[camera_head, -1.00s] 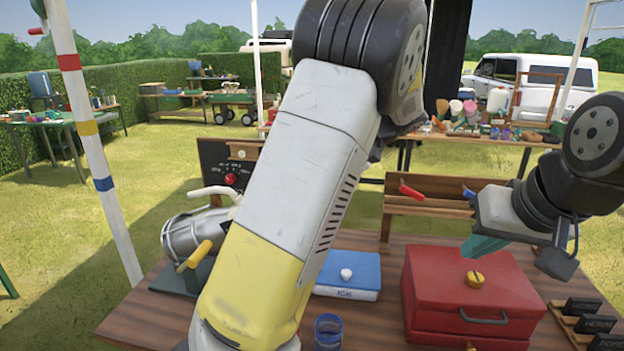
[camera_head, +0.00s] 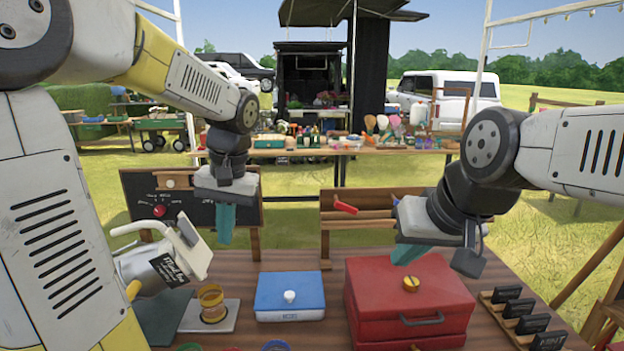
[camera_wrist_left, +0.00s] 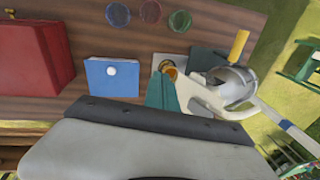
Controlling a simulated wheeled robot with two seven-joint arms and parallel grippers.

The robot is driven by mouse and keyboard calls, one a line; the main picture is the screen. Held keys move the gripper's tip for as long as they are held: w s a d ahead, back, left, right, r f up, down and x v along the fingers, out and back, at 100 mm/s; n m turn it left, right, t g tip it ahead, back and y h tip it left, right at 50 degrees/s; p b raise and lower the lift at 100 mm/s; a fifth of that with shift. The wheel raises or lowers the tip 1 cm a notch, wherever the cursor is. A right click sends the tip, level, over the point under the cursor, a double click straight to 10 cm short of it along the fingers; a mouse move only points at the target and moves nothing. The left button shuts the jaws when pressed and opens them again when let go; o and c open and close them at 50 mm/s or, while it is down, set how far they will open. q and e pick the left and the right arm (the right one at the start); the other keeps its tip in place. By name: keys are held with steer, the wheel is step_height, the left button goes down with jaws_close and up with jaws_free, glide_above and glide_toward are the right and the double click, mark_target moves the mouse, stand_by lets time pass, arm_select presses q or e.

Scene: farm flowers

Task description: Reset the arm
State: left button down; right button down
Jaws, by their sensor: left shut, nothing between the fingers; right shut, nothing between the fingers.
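My left gripper (camera_head: 226,222) hangs with its teal fingers pointing down above the back of the wooden table. Its fingers are together and empty. My right gripper (camera_head: 407,253) is at the right, just above and behind the red box (camera_head: 410,300), with teal fingers shut and nothing held. Whether it touches the box lid is unclear.
A chalkboard (camera_head: 180,205) and wooden rack (camera_head: 345,222) stand behind.

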arm_select(q)
steer(key=s+d+r+t+h, duration=0.1)
steer(key=s+d+t+h, duration=0.1)
steer(key=s, duration=0.4)
steer(key=s+d+r+t+h, duration=0.1)
steer(key=s+r+t+h, duration=0.1)
steer(key=s, duration=0.3)
steer(key=shift+s+d+t, duration=0.4)
steer(key=shift+t, duration=0.5)
